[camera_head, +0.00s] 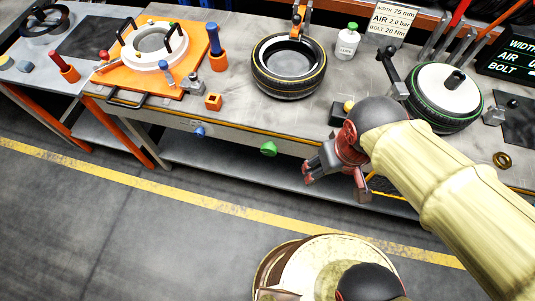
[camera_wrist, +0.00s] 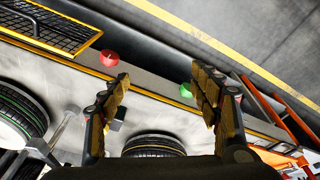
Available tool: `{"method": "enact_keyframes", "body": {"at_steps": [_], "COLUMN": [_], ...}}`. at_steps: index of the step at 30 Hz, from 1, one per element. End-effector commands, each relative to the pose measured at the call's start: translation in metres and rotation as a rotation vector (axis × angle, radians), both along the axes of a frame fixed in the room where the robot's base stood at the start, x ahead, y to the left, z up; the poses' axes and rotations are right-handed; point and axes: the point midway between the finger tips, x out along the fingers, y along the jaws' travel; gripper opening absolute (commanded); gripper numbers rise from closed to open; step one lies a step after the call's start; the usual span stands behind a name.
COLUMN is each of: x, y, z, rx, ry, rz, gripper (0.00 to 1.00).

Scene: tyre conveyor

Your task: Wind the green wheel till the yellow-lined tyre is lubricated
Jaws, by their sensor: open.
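The green wheel (camera_head: 268,149) is a small knob on the front edge of the workbench. It also shows in the wrist view (camera_wrist: 186,90), beside the inner side of the right finger. The yellow-lined tyre (camera_head: 289,83) lies flat on the bench behind the green wheel, and its tread shows low in the wrist view (camera_wrist: 153,145). An orange-tipped fixture stands at its far rim. My gripper (camera_head: 334,181) is open and empty in front of the bench, to the right of the green wheel and apart from it. In the wrist view its fingers (camera_wrist: 163,98) are spread wide.
A blue knob (camera_head: 199,132) sits left of the green wheel, and a red knob (camera_wrist: 108,57) shows in the wrist view. A green-lined tyre (camera_head: 437,119) stands right on the bench. A white bottle (camera_head: 348,42) stands behind. The floor in front is clear.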

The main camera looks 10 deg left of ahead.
Motion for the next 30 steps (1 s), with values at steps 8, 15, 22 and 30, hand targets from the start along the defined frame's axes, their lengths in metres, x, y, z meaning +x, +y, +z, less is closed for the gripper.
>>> {"method": "enact_keyframes", "body": {"at_steps": [8, 15, 22, 30], "x": [-0.032, -0.043, -0.023, 0.021], "y": [0.029, 0.022, 0.023, 0.072], "z": [-0.112, -0.188, -0.241, -0.285], "rx": [-0.331, -0.753, -1.239, -1.759], "ry": [0.239, 0.358, 0.346, 0.123], "rz": [0.410, 0.802, 1.184, 1.548], "gripper": [0.63, 0.63, 0.63, 0.63]}}
